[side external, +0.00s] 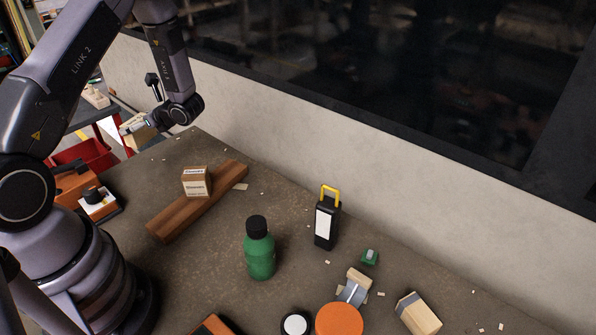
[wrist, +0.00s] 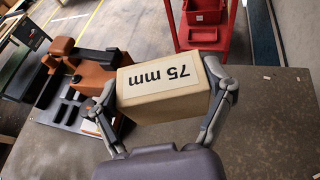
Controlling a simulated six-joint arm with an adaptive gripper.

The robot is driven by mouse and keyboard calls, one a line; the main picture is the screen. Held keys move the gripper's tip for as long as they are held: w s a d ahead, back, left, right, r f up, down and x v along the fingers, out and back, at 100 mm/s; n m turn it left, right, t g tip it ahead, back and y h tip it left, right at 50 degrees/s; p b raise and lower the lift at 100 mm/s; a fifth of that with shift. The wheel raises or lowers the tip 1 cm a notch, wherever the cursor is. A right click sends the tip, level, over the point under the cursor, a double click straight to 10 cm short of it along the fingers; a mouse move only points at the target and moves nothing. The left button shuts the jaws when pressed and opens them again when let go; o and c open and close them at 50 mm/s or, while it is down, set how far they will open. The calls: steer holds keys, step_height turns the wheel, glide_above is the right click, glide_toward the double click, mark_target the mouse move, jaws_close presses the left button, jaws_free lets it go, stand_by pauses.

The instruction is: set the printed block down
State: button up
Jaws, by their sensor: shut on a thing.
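The printed block (wrist: 165,103) is a pale tan box with a white "75 mm" label, which reads upside down in the wrist view. My gripper (wrist: 160,76) is shut on it, one finger against each side. In the side external view my gripper (side external: 140,124) is at the far left end of the grey worktop (side external: 200,265), with the block (side external: 134,122) partly visible there. The block appears to be held above the surface. The exact gap under it cannot be told.
A wooden plank (side external: 215,205) carries a small printed carton (side external: 196,182). A green bottle (side external: 259,250), a black lamp with a yellow handle (side external: 327,220) and an orange disc (side external: 340,319) stand nearer. A red cart (wrist: 207,20) is beyond the edge.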

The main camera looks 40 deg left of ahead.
steer(key=shift+n+g, duration=0.4)
steer(key=w+a+f, duration=0.2)
steer(key=w+f, duration=0.1)
steer(key=w+a+f, duration=0.2)
steer(key=w+f, duration=0.1)
steer(key=w, duration=0.1)
steer(key=w+a+f, duration=0.2)
steer(key=w+f, duration=0.1)
steer(key=w, duration=0.1)
steer(key=shift+a+f, duration=0.15)
steer(key=shift+f, duration=0.1)
steer(key=shift+w+a+f, duration=0.1)
steer(key=shift+w+f, duration=0.1)
steer(key=shift+f, duration=1.5)
steer(key=shift+f, duration=0.15)
steer(key=o, duration=1)
steer(key=shift+o, duration=0.2)
